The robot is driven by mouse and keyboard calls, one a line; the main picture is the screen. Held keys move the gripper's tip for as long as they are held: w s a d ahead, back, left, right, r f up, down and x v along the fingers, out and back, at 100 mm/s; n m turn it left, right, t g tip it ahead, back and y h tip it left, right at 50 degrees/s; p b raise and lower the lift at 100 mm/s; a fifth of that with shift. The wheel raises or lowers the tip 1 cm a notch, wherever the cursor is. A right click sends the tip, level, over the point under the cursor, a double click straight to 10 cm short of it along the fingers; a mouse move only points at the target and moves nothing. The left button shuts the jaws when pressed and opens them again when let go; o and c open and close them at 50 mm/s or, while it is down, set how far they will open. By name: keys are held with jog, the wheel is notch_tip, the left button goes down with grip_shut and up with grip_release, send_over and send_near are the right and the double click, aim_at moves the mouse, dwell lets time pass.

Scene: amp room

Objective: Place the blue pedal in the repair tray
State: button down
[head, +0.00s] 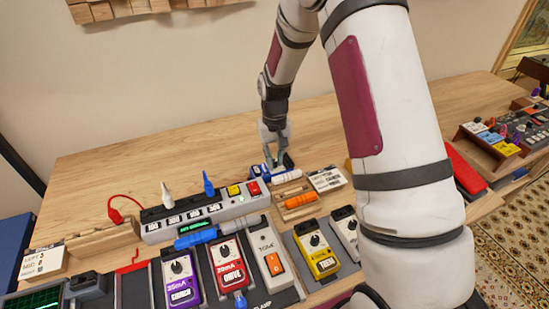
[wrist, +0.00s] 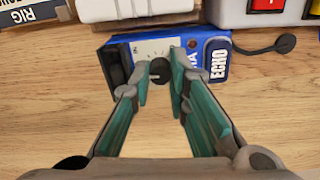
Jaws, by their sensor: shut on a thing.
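The blue pedal (wrist: 214,78), marked ECHO, lies on the wooden bench below my gripper in the wrist view. It has a pale panel and a black knob. My gripper (wrist: 160,75) has its two teal fingertips on either side of the knob, shut on it. In the head view my gripper (head: 277,158) reaches down at the back middle of the bench, and the blue pedal (head: 257,173) shows partly beside the fingers. I cannot tell whether the pedal is lifted off the wood. No tray is clearly marked as the repair tray.
A power strip (head: 196,213) with cables stands left of the pedal. Purple (head: 180,275), red (head: 228,262) and yellow (head: 316,250) pedals sit at the front. A wooden holder (head: 487,143) with small pedals is at the right. The back left of the bench (head: 100,175) is clear.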

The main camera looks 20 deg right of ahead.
jog(key=shift+f, duration=0.1)
jog(key=c, duration=1.5)
grip_release()
jog(key=shift+c, duration=0.2)
